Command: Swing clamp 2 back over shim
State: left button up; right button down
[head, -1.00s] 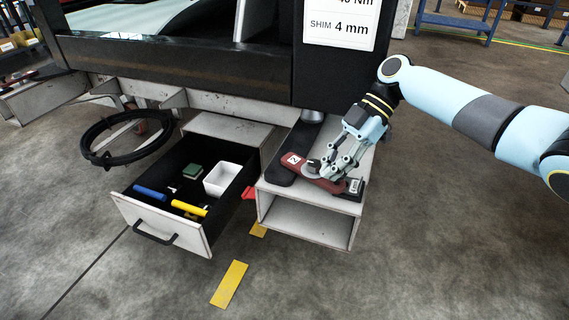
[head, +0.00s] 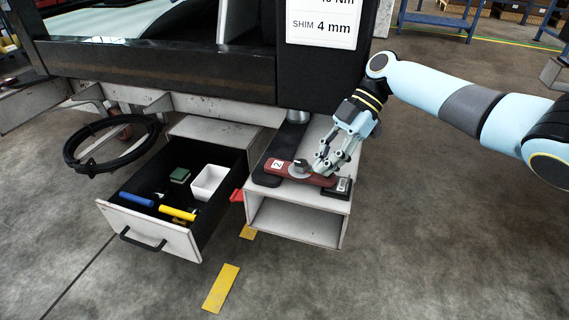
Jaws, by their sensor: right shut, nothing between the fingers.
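Clamp 2 (head: 277,163) is a dark red bar with a white "2" label and a grey round knob (head: 299,168). It lies across the top of the light grey stand, its left end over a black plate (head: 267,177). Its right end is beside a small black block with a pale label (head: 343,184). My right gripper (head: 321,170) is shut and empty, its fingertips just right of the knob, above or against the bar; I cannot tell whether they touch. I cannot make out the shim for sure. My left gripper is not in view.
An open drawer (head: 150,237) to the left holds a blue-handled and a yellow-handled tool, a green block and a white box (head: 208,182). A sign (head: 322,27) reads "SHIM 4 mm". The floor at right is clear.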

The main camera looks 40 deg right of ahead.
jog(key=shift+d+r, duration=0.15)
jog(key=v, duration=1.1)
jog(key=shift+d+r, duration=0.2)
